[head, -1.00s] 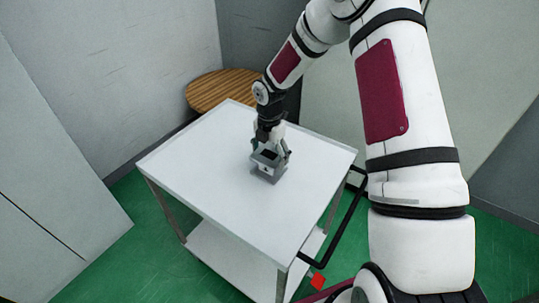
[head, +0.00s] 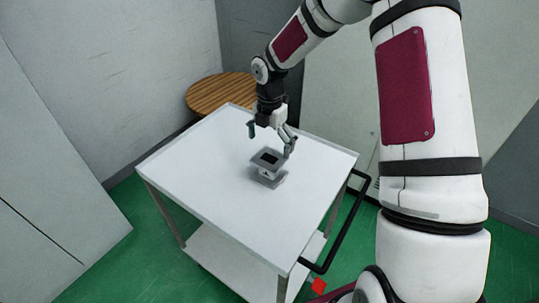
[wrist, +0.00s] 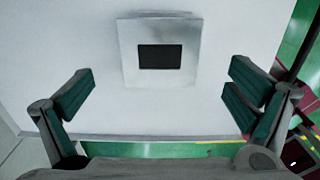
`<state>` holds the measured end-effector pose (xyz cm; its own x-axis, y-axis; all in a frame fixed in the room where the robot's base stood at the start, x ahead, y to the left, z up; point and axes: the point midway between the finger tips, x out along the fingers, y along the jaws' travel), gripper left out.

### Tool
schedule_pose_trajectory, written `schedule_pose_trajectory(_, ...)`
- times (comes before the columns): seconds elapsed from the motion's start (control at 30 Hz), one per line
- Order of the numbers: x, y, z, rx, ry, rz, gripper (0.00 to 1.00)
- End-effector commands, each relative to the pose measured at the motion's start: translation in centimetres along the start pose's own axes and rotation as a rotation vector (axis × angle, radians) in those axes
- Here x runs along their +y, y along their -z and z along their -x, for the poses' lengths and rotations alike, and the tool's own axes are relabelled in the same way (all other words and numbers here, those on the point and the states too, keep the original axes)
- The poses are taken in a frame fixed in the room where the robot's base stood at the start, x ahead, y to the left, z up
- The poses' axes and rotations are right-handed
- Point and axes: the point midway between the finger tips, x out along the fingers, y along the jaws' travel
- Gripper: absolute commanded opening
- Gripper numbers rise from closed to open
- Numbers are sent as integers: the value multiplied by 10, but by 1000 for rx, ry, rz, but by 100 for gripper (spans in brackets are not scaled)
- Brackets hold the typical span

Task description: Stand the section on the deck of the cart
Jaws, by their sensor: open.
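The section (head: 267,170) is a grey metal piece with a square flange at top and bottom and a dark rectangular opening. It stands upright on the white deck of the cart (head: 215,170), right of the deck's middle. In the wrist view the section (wrist: 160,78) shows its square flange and dark opening from above. My gripper (head: 270,137) is open and empty, above and just behind the section, apart from it. In the wrist view its fingers (wrist: 160,97) are spread wide on either side below the section.
The cart has a black handle (head: 345,225) on its right side and a lower shelf (head: 215,262). A round slatted wooden table (head: 218,92) stands behind it. A small red object (head: 319,286) shows near the handle. The deck around the section is clear.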

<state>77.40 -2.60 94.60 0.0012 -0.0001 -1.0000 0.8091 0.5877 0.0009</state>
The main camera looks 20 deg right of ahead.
Motion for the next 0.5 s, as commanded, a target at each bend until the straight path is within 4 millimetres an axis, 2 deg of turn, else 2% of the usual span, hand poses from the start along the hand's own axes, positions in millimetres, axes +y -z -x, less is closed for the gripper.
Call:
schedule_pose_trajectory(0.03, 0, -1, 11, -2, -2, -2, 99)
schedule_pose_trajectory(0.2, 0, 0, 38, -1, -1, -1, 99)
schedule_pose_trajectory(0.5, -5, 5, 69, -22, 3, -57, 99)
